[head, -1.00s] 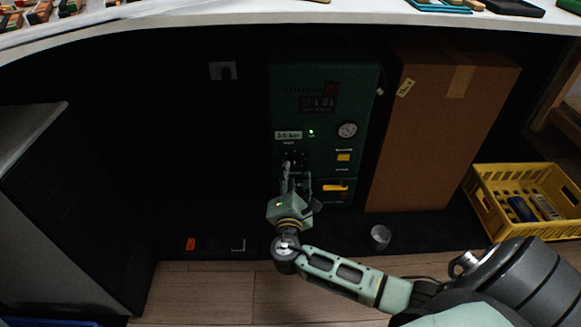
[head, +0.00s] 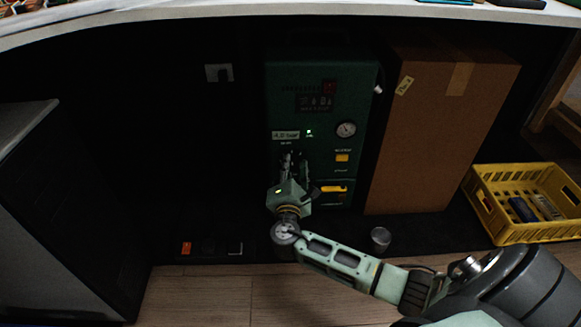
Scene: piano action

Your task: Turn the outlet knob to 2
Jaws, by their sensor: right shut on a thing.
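A dark green machine (head: 345,85) stands under the bench, with a small lit readout (head: 286,135) on its front that seems to say 4.0 bar. The outlet knob sits below that readout, mostly hidden behind my fingers. My right gripper (head: 292,160) reaches up to the machine's front and is shut on the knob. The knob's markings and pointer are too small and covered to read. My left gripper does not show.
A round gauge (head: 346,129), a yellow button (head: 342,158) and a yellow handle (head: 333,189) are right of the knob. A cardboard box (head: 430,140) stands close on the right. A yellow crate (head: 483,210) and a small grey cup (head: 381,237) are on the floor area.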

